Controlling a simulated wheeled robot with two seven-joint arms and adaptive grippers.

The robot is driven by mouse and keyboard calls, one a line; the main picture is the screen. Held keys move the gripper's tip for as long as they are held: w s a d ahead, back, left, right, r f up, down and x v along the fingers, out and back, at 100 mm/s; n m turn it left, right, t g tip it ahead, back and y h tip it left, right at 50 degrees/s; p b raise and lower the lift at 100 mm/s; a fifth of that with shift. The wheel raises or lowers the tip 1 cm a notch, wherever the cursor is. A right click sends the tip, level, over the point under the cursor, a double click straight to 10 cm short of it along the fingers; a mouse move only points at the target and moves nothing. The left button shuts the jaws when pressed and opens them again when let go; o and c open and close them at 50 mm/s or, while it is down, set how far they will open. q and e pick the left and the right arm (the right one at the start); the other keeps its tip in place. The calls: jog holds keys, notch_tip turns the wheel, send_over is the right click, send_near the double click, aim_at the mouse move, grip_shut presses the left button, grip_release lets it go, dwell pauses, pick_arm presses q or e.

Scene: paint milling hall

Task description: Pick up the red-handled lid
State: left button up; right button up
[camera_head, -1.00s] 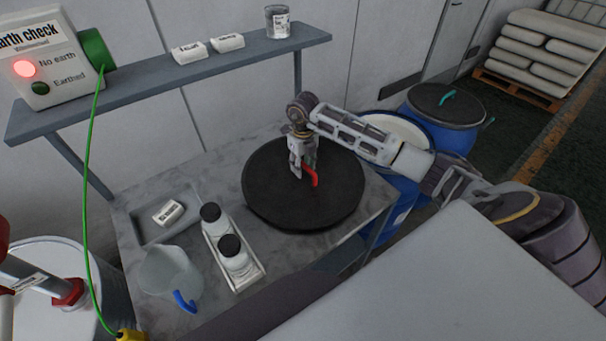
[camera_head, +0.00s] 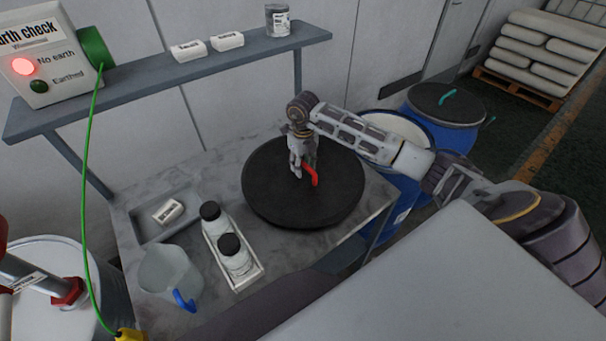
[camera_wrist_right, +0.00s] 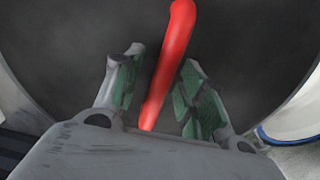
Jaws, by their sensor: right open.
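The lid (camera_head: 270,195) is a large dark round disc with a red handle (camera_head: 311,175). It lies flat on the grey table in the head view. My right gripper (camera_head: 298,172) points down over the lid at the handle. In the right wrist view the red handle (camera_wrist_right: 170,62) runs between the two green-padded fingers of my open right gripper (camera_wrist_right: 158,88). A gap shows on each side of it. The dark lid (camera_wrist_right: 85,40) fills the background there. My left gripper is not in view.
A tray (camera_head: 255,277) with two black-capped bottles, a jug (camera_head: 165,270) with a blue handle and a shallow grey tray (camera_head: 150,226) stand left of the lid. A shelf (camera_head: 160,78) runs behind. Blue drums, one with a dark lid (camera_head: 446,102), stand to the right.

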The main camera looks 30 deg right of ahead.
dwell(0.4)
grip_shut()
dwell(0.4)
